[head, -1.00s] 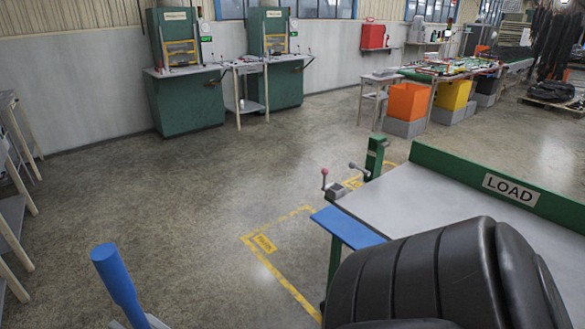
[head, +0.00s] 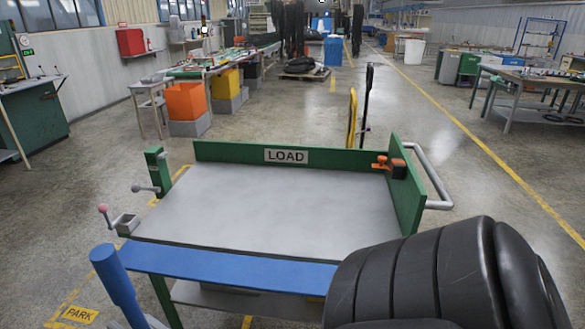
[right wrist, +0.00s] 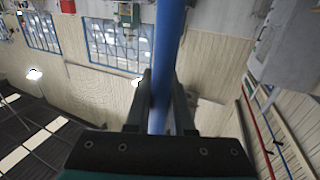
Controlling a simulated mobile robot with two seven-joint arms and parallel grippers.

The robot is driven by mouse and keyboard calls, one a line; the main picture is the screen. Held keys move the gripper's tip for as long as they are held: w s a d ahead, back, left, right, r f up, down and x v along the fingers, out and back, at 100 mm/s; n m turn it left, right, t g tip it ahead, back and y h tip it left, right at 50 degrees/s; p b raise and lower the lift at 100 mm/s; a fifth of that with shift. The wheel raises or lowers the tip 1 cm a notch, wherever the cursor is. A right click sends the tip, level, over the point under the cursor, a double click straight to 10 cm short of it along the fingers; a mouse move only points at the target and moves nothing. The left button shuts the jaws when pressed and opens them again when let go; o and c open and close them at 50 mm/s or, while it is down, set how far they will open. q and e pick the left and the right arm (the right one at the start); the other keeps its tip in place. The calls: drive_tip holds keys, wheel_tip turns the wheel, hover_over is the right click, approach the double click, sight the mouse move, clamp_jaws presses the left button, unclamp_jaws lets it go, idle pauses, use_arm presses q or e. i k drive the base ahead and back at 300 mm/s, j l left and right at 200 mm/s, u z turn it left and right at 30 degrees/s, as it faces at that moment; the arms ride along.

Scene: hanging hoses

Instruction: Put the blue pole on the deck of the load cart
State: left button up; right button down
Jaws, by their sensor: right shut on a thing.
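The blue pole (head: 118,285) stands tilted in the lower left of the head view, its top end left of the cart's near edge. In the right wrist view my right gripper (right wrist: 160,100) is shut on the blue pole (right wrist: 167,50), which runs upward between its fingers. The load cart is straight ahead, with a bare grey deck (head: 260,205), a blue strip (head: 230,266) along its near edge and a green back board with a LOAD sign (head: 286,156). The pole's lower part is cut off by the picture edge. My left gripper is not in view.
A green side plate (head: 408,190) with an orange clamp-like part and a grey handle (head: 432,172) bound the cart's right. Levers and a green post (head: 157,170) stand at its left. A black ribbed part covers the lower right. Open floor lies left and right.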

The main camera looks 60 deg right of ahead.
sight(295, 206)
drive_tip(key=i+l+z, duration=0.1)
drive_tip(key=l+z, duration=0.15)
drive_tip(key=z, duration=0.25)
drive_tip(key=i+l+z, duration=0.15)
drive_tip(key=z, duration=0.3)
drive_tip(key=i+l+z, duration=0.2)
drive_tip(key=z, duration=0.3)
drive_tip(key=i+l+z, duration=0.15)
drive_tip(key=i, duration=0.25)
drive_tip(key=i+l+z, duration=0.1)
drive_tip(key=i, duration=0.35)
drive_tip(key=l, duration=0.1)
